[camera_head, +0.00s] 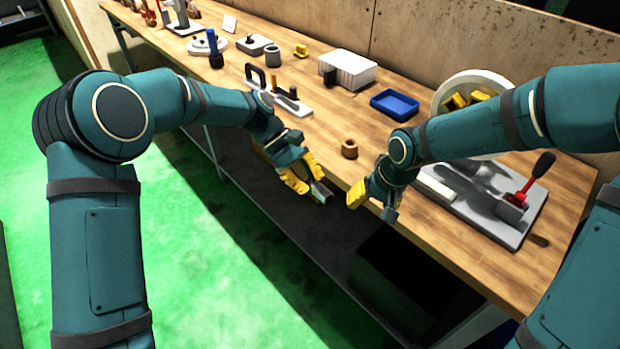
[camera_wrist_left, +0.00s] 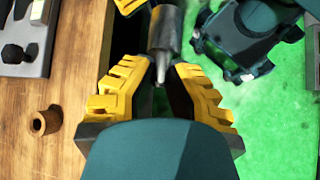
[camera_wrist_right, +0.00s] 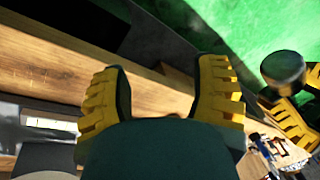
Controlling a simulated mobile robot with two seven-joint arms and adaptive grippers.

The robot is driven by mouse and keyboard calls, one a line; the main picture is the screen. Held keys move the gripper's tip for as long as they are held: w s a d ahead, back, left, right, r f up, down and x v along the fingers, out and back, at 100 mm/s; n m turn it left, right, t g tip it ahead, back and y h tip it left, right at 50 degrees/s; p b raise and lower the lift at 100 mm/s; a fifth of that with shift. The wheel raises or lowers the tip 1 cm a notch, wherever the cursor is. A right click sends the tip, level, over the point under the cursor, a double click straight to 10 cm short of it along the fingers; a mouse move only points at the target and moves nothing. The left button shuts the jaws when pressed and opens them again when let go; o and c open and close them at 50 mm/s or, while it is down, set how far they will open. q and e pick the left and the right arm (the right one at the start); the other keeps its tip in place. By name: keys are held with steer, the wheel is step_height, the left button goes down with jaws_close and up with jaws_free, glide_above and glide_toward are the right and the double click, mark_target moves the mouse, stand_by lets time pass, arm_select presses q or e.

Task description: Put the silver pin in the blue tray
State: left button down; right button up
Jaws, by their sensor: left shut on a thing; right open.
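The silver pin (camera_wrist_left: 165,30) is between the yellow fingers of my left gripper (camera_wrist_left: 163,85), its narrow tip pointing back toward the palm in the left wrist view. In the head view, my left gripper (camera_head: 308,182) holds the pin (camera_head: 321,192) just off the table's front edge. The end of the pin (camera_wrist_right: 284,67) seems to show in the right wrist view. The blue tray (camera_head: 394,115) lies further back on the table, and looks empty. My right gripper (camera_head: 375,197) is open and empty near the front edge; its fingers stand apart in the right wrist view (camera_wrist_right: 163,85).
A brown bushing (camera_head: 349,149) stands on the table between my grippers and the tray. A white box (camera_head: 348,70) is left of the tray, a round bin (camera_head: 447,92) with yellow pieces right of it. A plate with a red-handled clamp (camera_head: 512,199) lies at right.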

arm_select(q)
steer(key=shift+w, duration=0.1)
steer(key=shift+r, duration=0.1)
steer(key=w+a+f+n+t, duration=0.4)
steer(key=a+f+n+t, duration=0.65)
steer(key=n, duration=0.55)
steer(key=s+a+r+n+t+y, duration=0.4)
steer(key=s+a+n+y, duration=0.3)
steer(key=s+a+n, duration=0.1)
steer(key=shift+a+r+n+y, duration=0.3)
steer(key=shift+a+r+n, duration=0.1)
steer(key=shift+a+n, duration=0.35)
arm_select(e)
steer(key=s+a+f, duration=0.2)
steer(key=s+f, duration=0.4)
steer(key=f, duration=0.4)
steer(key=s+a+f+m+y, duration=0.1)
steer(key=s+a+f, duration=0.2)
steer(key=s+f, duration=0.4)
step_height(320, 180, down, 4)
steer(key=shift+s+a+r+y, duration=0.15)
steer(key=shift+a+r+y, duration=0.1)
steer(key=shift+a+y, duration=0.05)
arm_select(q)
steer(key=shift+w+t, duration=0.1)
steer(key=shift+t, duration=0.15)
